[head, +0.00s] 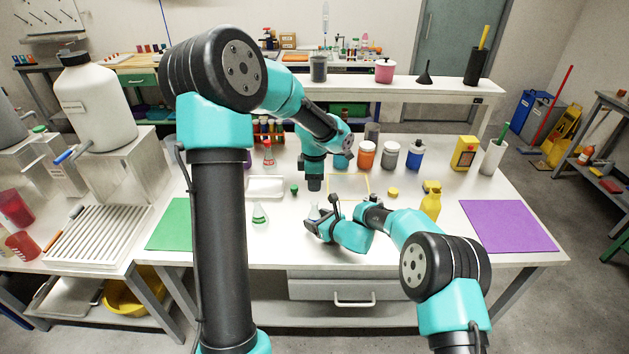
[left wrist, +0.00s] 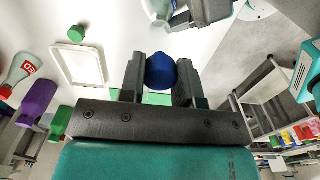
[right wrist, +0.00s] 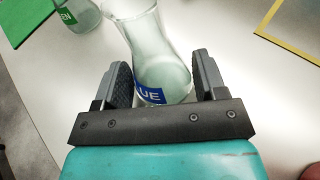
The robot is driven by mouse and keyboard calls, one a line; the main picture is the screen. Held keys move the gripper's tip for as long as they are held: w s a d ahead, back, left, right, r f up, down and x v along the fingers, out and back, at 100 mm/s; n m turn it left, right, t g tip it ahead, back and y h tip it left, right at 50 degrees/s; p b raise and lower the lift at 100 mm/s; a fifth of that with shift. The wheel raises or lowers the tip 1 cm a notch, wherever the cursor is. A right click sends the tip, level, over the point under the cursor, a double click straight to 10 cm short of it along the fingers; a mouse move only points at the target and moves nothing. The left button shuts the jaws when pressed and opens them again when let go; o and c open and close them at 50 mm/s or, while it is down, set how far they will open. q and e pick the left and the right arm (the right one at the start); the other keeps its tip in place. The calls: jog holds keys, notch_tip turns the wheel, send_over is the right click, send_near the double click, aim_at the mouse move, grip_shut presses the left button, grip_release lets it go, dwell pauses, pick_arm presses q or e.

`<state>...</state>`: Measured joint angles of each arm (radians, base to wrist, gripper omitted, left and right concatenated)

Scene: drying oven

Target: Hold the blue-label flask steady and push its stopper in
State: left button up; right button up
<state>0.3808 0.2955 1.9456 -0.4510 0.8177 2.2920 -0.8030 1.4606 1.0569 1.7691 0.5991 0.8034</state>
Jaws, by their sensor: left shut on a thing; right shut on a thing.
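The blue stopper (left wrist: 160,70) is between the fingers of my left gripper (left wrist: 158,80), which is shut on it. In the head view my left gripper (head: 315,187) points down just behind and above the flask. The blue-label flask (right wrist: 160,65) stands on the table between the fingers of my right gripper (right wrist: 160,80), which is shut on its lower body. Its neck runs out of the top of the right wrist view. It shows small in the head view (head: 314,213), beside my right gripper (head: 318,227). In the left wrist view the stopper appears apart from the flask.
A green-label flask (head: 260,217) stands to the left. A green stopper (head: 294,189) and a white tray (head: 266,196) lie near it. A yellow frame outline (head: 368,190) and a yellow stopper (head: 393,192) are to the right. Several jars line the table's back.

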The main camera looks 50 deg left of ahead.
pick_arm(q)
jog(key=shift+f, duration=2.2)
jog(key=shift+f, duration=1.2)
dwell(0.6)
jog(key=o, duration=1)
jog(key=shift+c, duration=0.2)
jog(key=shift+r, duration=2.5)
